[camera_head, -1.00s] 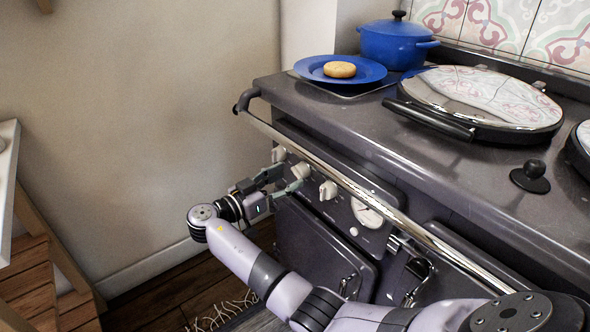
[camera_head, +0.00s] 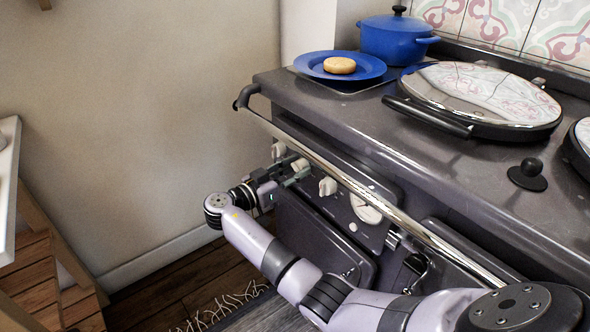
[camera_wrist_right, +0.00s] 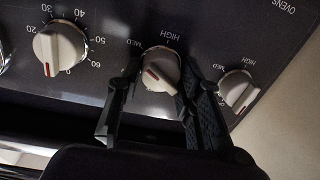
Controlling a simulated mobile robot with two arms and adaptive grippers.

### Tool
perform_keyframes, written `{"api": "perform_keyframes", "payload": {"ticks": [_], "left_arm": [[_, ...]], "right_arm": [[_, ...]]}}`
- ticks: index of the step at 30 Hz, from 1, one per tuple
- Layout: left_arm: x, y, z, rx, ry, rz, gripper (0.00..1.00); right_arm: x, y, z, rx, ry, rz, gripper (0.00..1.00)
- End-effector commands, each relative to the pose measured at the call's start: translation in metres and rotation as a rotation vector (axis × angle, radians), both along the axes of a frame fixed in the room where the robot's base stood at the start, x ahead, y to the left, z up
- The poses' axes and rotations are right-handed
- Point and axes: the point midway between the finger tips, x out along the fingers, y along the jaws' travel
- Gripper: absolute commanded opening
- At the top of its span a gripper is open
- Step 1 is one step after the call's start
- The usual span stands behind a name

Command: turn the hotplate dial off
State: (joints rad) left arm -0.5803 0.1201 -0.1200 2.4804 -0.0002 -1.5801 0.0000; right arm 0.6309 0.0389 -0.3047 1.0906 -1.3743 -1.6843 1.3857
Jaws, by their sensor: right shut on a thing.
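Three cream dials are on the dark front panel of the stove. In the head view my right gripper (camera_head: 283,180) is at the panel below the rail, and the held dial (camera_head: 300,165) is partly covered by the fingers. My left gripper is not in view.
Another dial marked MED and HIGH (camera_wrist_right: 239,91) sits close beside the right finger. A timer dial (camera_wrist_right: 60,48) with numbers is on the other side. A chrome rail (camera_head: 350,182) runs above the panel. A blue plate with a round bun (camera_head: 339,66) and a blue pot (camera_head: 396,42) stand on top.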

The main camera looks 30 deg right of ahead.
Motion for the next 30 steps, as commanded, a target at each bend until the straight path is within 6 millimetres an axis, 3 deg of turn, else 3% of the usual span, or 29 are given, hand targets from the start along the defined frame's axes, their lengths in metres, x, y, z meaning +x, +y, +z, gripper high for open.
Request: {"api": "perform_keyframes", "payload": {"ticks": [10, 20, 28, 30], "left_arm": [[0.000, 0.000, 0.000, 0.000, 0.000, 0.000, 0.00], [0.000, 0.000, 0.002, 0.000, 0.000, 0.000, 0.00], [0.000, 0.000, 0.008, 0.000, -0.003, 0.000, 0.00], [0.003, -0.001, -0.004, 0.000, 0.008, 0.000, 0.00]], "right_arm": [[0.000, 0.000, 0.000, 0.000, 0.000, 0.000, 0.06], [0.000, 0.000, 0.001, -0.003, 0.046, 0.000, 0.05], [0.001, 0.000, 0.002, -0.016, 0.217, -0.001, 0.05], [0.001, 0.000, 0.002, -0.022, 0.279, -0.001, 0.05]]}}
